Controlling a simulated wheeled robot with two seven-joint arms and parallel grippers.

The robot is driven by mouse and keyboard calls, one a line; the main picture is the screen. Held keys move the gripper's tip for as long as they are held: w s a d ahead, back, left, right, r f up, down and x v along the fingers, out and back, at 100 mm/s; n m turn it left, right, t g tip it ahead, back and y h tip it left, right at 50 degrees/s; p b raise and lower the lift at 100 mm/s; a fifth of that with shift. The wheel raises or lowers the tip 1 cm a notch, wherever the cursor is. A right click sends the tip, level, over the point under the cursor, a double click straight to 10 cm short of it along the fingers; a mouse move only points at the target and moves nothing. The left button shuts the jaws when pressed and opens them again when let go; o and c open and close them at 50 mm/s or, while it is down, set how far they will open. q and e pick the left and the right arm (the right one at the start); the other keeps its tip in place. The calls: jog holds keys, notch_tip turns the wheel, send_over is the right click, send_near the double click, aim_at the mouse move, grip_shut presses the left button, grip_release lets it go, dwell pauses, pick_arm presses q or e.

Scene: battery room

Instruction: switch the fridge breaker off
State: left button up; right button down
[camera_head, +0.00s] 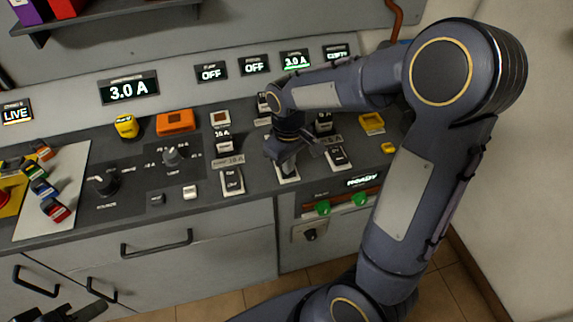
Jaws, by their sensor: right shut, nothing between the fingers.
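Several breaker rockers stand in a row on the dark counter panel. The left rocker (232,183) and the right rocker (338,159) show clearly. The middle rocker (288,174) is partly covered by my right gripper (287,166), which points down at it with shut, empty fingers. I cannot tell if they touch it. The labels are too small to tell which rocker is the fridge's. Above, two displays read OFF (211,72) (254,65) and one reads 3.0 A (295,60). My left gripper (75,313) shows only partly at the bottom left edge; its opening is unclear.
A larger display (129,90) also reads 3.0 A. Dark knobs (104,185), an orange block (175,122) and a yellow block (126,127) are left of the rockers. Coloured pieces lie on a white board (72,170) at far left. Green knobs (323,208) project below the counter edge.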

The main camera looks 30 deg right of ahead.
jog(key=shift+r, duration=0.1)
notch_tip(320, 180, up, 7)
jog(key=p, duration=0.6)
dwell(0.6)
